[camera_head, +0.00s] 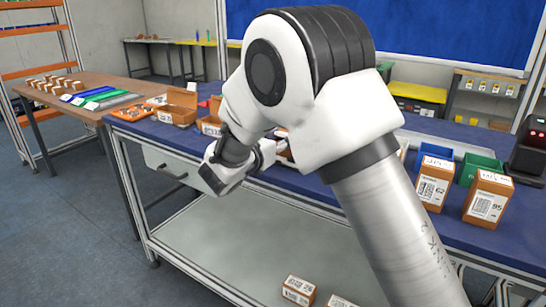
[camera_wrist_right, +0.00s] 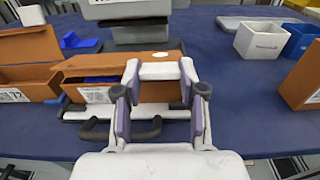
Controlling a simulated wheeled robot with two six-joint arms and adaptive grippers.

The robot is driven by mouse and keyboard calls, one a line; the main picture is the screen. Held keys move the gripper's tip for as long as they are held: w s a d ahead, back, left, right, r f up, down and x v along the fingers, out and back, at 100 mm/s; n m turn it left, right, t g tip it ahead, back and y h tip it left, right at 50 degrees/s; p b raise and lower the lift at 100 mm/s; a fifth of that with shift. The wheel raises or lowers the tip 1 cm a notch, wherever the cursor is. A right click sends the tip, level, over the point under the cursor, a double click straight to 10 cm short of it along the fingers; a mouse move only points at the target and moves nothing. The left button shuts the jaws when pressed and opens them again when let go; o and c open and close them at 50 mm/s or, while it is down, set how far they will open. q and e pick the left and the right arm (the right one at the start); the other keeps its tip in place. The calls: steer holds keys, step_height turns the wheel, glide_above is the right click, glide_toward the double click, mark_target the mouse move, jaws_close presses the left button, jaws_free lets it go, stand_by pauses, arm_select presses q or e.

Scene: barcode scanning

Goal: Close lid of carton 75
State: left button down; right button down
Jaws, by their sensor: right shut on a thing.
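A brown carton (camera_wrist_right: 97,94) stands in the middle of the right wrist view, with a white label on its front too small to read. Its brown lid (camera_wrist_right: 100,66) is raised, and a dark blue gap shows under it. My right gripper (camera_wrist_right: 160,72) is at the carton's right part, its fingers apart with the lid seemingly between them. In the head view, my right gripper (camera_head: 281,143) is over the table, and my own arm hides most of this carton. I cannot read the number 75 on it. My left gripper is not in view.
Another open brown carton (camera_wrist_right: 20,88) is close on the left. A white bin (camera_wrist_right: 262,43), a blue bin (camera_wrist_right: 301,41) and a brown carton (camera_wrist_right: 303,80) stand right. Cartons (camera_head: 434,183) and a scanner (camera_head: 527,150) occupy the right of the blue table (camera_head: 315,187).

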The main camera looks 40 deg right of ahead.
steer(key=shift+f+h+b, duration=0.35)
steer(key=shift+f+h, duration=0.05)
steer(key=shift+f, duration=0.4)
steer(key=shift+s+f+b, duration=0.15)
steer(key=shift+f+b, duration=0.15)
steer(key=shift+b, duration=0.2)
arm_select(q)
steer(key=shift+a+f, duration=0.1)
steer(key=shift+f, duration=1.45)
arm_select(e)
steer(key=shift+f, duration=0.45)
steer(key=c, duration=0.9)
jaws_free()
steer(key=shift+o, duration=1.3)
steer(key=shift+f, duration=0.1)
steer(key=shift+r, duration=0.2)
